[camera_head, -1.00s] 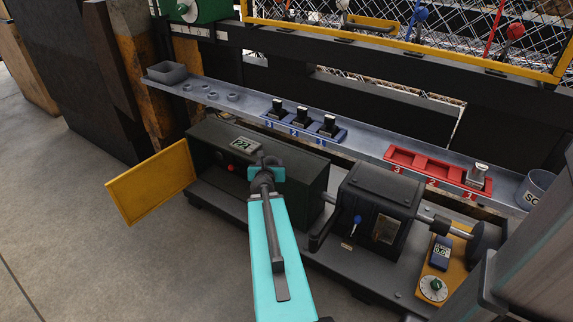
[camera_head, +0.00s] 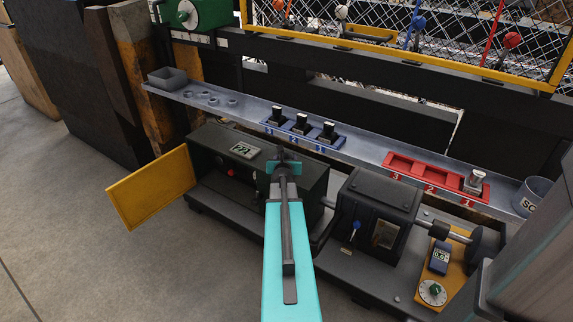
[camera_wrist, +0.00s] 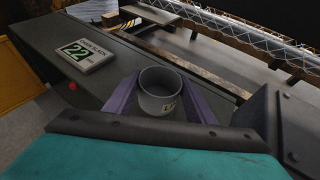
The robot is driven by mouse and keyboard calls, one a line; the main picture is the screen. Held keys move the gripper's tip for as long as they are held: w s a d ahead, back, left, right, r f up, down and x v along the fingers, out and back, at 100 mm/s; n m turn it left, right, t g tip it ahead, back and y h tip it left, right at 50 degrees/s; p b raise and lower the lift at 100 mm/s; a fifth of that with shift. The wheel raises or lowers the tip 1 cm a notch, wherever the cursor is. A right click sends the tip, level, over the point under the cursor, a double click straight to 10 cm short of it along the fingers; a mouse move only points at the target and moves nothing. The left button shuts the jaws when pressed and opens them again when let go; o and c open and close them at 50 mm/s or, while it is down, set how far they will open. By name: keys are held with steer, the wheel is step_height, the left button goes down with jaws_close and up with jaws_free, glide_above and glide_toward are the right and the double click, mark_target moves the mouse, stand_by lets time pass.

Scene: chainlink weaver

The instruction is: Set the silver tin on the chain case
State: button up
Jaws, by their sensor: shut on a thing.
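The silver tin (camera_wrist: 158,92) is a grey open-topped cup with a small label, seen in the wrist view. My gripper (camera_wrist: 155,95) has its purple fingers on both sides of it and is shut on it. The chain case appears to be the long dark box (camera_head: 226,146) with a "22" readout, which also shows in the wrist view (camera_wrist: 105,85). My gripper is over or close to the box's right part in the head view, where my arm hides the tin. I cannot tell whether the tin touches the box top.
A yellow door (camera_head: 152,187) stands open at the box's left end. A dark machine housing (camera_head: 376,210) stands close on the right. Behind runs a grey shelf (camera_head: 358,149) with a blue tray (camera_head: 303,130), a red tray (camera_head: 432,174) and a cup (camera_head: 531,197).

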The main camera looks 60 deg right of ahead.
steer(key=shift+d, duration=0.1)
stand_by(0.3)
steer(key=shift+s+d, duration=0.1)
steer(key=shift+d, duration=0.55)
steer(key=shift+f+b, duration=1.3)
steer(key=shift+f, duration=0.55)
steer(key=shift+f, duration=0.1)
steer(key=o, duration=1)
steer(key=shift+o, duration=0.2)
steer(key=shift+r, duration=0.2)
